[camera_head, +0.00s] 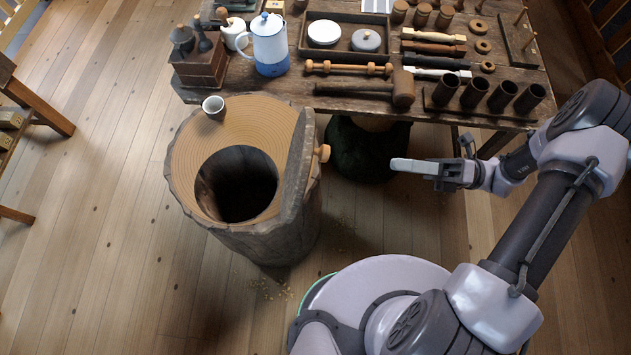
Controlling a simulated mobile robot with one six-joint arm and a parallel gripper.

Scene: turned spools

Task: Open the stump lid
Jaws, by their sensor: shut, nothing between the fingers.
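The tree stump (262,237) stands on the floor at the left of my body. Its ringed top (195,150) has a round dark hollow (237,187), which is uncovered. The stump lid (298,165) stands up on edge at the right side of the hollow, with a small wooden knob (323,153) on its right face. My gripper (400,164) is to the right of the lid, apart from it, pointing left. It is shut and empty.
A small cup (213,107) stands on the stump's back rim. The workbench (300,85) behind holds a blue-and-white pot (268,45), a mallet (400,87), dark cylinders (475,92) and turned spools (348,68). A dark rounded stool (367,150) is under its edge.

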